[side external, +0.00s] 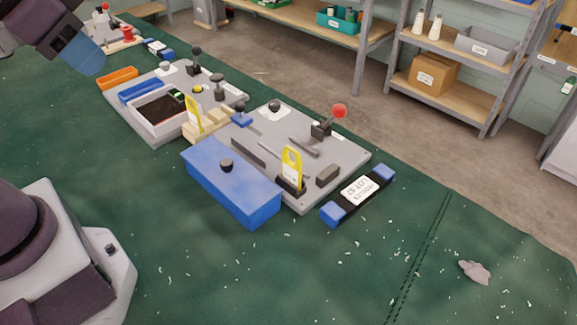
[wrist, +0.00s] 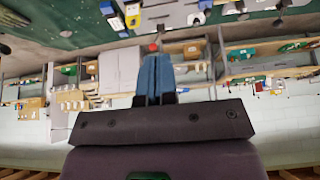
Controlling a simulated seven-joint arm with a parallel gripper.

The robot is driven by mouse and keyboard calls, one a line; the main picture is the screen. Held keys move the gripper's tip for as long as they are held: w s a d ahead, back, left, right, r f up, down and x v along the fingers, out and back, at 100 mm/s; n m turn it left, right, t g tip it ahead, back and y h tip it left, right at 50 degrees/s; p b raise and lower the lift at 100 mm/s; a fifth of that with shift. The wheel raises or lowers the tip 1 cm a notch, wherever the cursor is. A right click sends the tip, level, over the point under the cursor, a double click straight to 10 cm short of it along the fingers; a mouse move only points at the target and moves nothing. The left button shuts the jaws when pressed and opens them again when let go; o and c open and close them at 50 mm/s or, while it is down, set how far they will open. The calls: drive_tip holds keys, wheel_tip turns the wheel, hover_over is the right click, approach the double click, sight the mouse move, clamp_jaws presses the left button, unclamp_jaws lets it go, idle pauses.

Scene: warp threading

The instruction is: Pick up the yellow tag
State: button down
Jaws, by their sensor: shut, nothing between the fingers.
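Two yellow tags stand upright in the side external view. The nearer yellow tag (side external: 292,168) sits in a dark holder at the front of the right grey plate. The other yellow tag (side external: 193,114) stands farther back, beside wooden blocks. My gripper (side external: 88,62) is at the upper left of the side external view, far from both tags, with blue fingers. In the wrist view my gripper (wrist: 155,62) has its blue fingers together and empty. That view is upside down, and small yellow shapes at its top edge are too small to tell apart.
A blue box (side external: 230,187) with a black knob stands at the near tag's left. A red-knobbed lever (side external: 339,111) rises behind the tag. A blue-ended labelled strap (side external: 358,195) lies to the right. The green mat (side external: 280,280) is mostly clear in front, with a grey scrap (side external: 474,271).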

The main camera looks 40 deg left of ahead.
idle(0.4)
drive_tip(key=c, duration=1.2)
unclamp_jaws()
drive_tip(key=shift+d, duration=0.1)
